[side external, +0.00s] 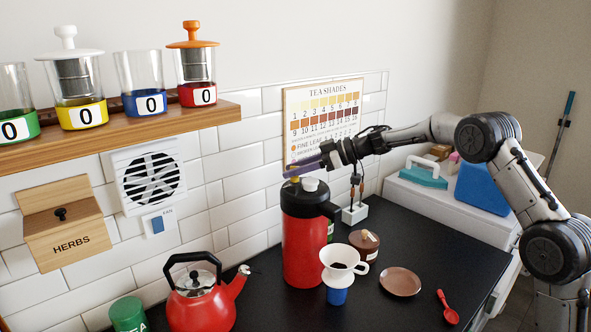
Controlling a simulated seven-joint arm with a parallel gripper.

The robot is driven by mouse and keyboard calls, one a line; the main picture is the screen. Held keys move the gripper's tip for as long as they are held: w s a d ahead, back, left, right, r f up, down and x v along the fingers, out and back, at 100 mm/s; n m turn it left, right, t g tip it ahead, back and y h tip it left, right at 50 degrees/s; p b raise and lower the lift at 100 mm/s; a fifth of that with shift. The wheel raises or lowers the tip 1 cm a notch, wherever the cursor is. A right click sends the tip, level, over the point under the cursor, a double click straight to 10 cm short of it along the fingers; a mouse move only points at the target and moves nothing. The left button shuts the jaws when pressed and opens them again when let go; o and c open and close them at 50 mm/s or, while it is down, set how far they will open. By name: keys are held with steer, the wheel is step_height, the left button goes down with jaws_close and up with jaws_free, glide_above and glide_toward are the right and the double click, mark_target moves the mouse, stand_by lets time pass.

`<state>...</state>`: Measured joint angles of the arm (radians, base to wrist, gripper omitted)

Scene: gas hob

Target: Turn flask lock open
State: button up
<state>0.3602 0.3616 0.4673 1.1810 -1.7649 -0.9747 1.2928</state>
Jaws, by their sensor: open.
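The red flask (304,240) stands upright on the dark counter in the side external view. It has a black top with a white knob (310,184) and a small yellowish part (294,180) on it. I cannot tell for sure which of these is the lock. My gripper (291,174) reaches in from the right, with its purple fingers just above the top of the flask, close to the yellowish part. It is open. I cannot tell whether a finger touches the flask top. The fingers partly overlap each other from this side.
A white dripper on a blue cup (340,272) stands right of the flask, near a brown lidded jar (364,246) and a brown saucer (400,283). A red kettle (202,303) stands left. The tea shades chart (322,120) hangs behind my gripper.

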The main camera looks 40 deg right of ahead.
steer(key=shift+d+r, duration=0.1)
steer(key=v, duration=1.3)
steer(key=shift+s+d, duration=0.2)
steer(key=shift+s, duration=0.05)
